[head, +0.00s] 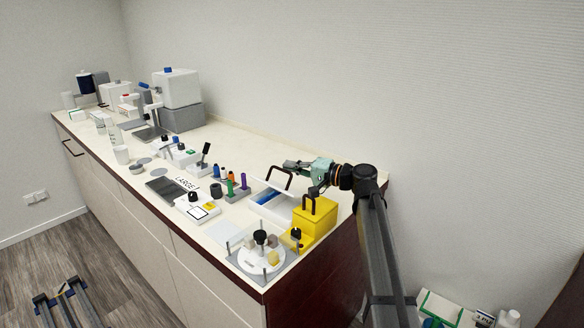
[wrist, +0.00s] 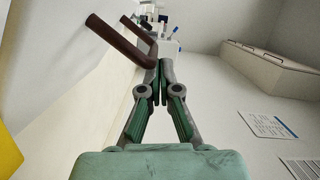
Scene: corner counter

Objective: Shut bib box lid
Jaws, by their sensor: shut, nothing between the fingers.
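The bib box looks to be the white box (head: 256,211) with blue contents (head: 269,198), near the right end of the counter. Its white lid (head: 262,185) appears raised and tilted, with a dark bar handle (head: 280,170) at its upper edge. My gripper (head: 288,164) is shut and empty, at the handle's height on its right. In the wrist view, the closed fingertips (wrist: 160,66) are very close to the brown handle (wrist: 122,42). I cannot tell whether they touch it.
A yellow box (head: 316,217) with a dark handle stands just in front, beneath my wrist. A round holder (head: 262,259) is at the near corner. A plain wall is behind.

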